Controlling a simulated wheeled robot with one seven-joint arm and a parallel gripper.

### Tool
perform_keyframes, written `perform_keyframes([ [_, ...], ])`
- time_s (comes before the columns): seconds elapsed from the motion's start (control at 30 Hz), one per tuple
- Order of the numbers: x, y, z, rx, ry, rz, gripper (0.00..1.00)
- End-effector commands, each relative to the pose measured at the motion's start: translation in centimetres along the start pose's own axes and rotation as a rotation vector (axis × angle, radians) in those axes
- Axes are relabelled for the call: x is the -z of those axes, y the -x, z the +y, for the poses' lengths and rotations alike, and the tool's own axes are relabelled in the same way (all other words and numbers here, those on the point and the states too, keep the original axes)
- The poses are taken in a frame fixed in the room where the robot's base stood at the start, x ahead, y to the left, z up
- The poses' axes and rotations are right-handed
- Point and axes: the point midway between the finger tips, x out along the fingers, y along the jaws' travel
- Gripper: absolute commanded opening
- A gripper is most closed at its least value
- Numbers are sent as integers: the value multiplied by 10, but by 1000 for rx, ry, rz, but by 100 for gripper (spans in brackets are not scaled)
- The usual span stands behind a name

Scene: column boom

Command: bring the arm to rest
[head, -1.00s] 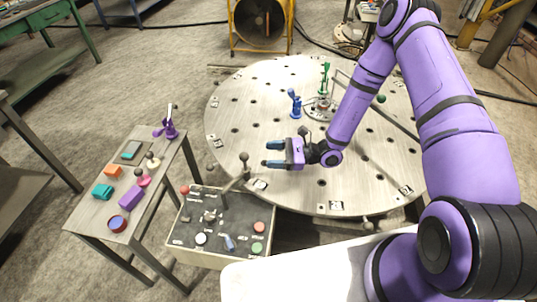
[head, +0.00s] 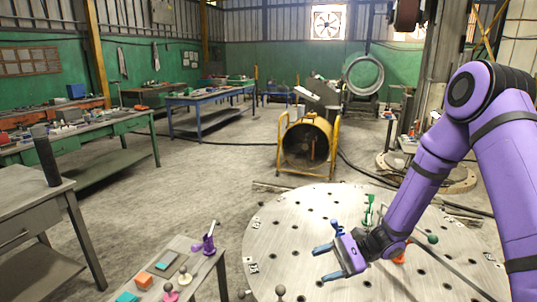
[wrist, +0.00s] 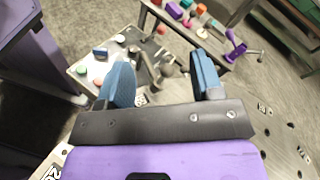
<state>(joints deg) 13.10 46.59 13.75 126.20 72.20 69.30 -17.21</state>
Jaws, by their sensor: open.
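My gripper (head: 326,262) shows in the head view over the left part of a round perforated metal table (head: 285,225). Its two blue fingers are apart and point left, with nothing between them. My purple arm comes in from the right side and bends down to it. In the wrist view the open fingers (wrist: 162,72) are also empty. Beyond them is a control box (wrist: 92,72) with buttons and levers. What lies directly under the gripper is partly hidden by it.
A blue clamp (head: 336,226) and a green clamp (head: 368,212) stand on the round table close behind my gripper. A small side table (head: 190,290) with coloured pieces is at the lower left. A yellow-framed fan (head: 307,145) stands behind. Open floor lies to the left.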

Motion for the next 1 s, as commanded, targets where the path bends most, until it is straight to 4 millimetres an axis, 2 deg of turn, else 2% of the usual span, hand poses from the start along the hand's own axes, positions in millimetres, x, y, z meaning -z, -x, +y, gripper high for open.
perform_keyframes([
  [0.1,-31,12,-5,-92,83,47,60],
  [0.47,-114,45,-4,-348,306,210,60],
  [1.0,-226,99,20,-664,616,539,60],
])
